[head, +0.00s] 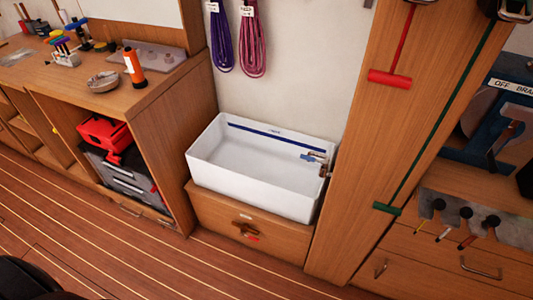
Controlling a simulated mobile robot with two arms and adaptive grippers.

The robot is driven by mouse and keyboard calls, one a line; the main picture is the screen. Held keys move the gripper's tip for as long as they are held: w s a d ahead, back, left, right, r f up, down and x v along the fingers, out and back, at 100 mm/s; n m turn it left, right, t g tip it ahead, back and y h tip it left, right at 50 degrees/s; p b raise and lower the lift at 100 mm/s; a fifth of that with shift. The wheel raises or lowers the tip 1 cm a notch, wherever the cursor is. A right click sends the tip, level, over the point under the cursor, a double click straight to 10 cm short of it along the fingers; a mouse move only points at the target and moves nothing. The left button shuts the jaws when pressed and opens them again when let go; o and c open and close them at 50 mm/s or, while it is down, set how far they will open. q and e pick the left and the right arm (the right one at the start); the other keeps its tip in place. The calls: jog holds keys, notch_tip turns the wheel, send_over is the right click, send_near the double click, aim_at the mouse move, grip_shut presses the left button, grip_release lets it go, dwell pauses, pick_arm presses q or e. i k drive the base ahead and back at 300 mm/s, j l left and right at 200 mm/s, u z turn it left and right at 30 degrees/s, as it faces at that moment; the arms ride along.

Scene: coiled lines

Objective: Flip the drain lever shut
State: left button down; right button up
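A white rectangular sink (262,165) with a dark blue stripe stands on a wooden cabinet base in the middle of the view. A small brass-coloured fitting with a red handle (251,237) sits on the front of the base, below a small white label. It looks like the drain lever; its exact angle is too small to tell. A tap with a blue lever (309,158) is at the sink's right rim. Neither of my grippers shows in the view.
A wooden workbench (150,92) with tools stands at the left, with a red-topped toolbox (103,133) on a shelf below. A wooden post (345,215) and drawers stand at the right. The striped floor (150,265) before the sink is clear.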

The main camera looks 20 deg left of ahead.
aim_at(242, 233)
jog(key=u, duration=0.8)
